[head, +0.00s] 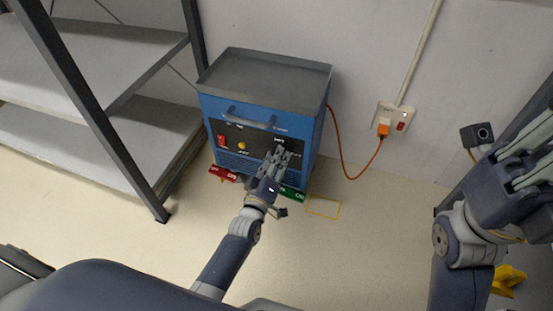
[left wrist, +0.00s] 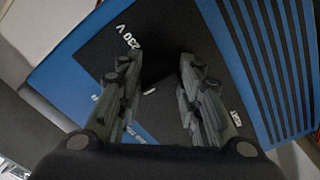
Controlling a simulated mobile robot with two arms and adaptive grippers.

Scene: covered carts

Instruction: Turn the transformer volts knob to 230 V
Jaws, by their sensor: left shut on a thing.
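The transformer is a blue box (head: 210,104) with a grey top and a black front panel, standing on the floor against the wall. My left gripper (head: 281,152) reaches the right part of that panel. In the left wrist view, its two fingers (left wrist: 158,85) are on either side of a dark knob (left wrist: 157,62) and shut on it. A white "230 V" label (left wrist: 128,37) is printed beside the knob. The knob's pointer cannot be made out, and the fingers hide the knob in the head view. My right gripper (head: 525,150) is at the right edge, away from the box; its fingertips are unclear.
The panel also has a red switch (head: 221,141), a yellow-orange knob or lamp (head: 242,146) and a handle (head: 249,119) above. Red (head: 222,173) and green (head: 292,193) pieces lie at the base. An orange cord (head: 342,160) runs to a wall socket (head: 392,118). Shelving (head: 95,120) stands left.

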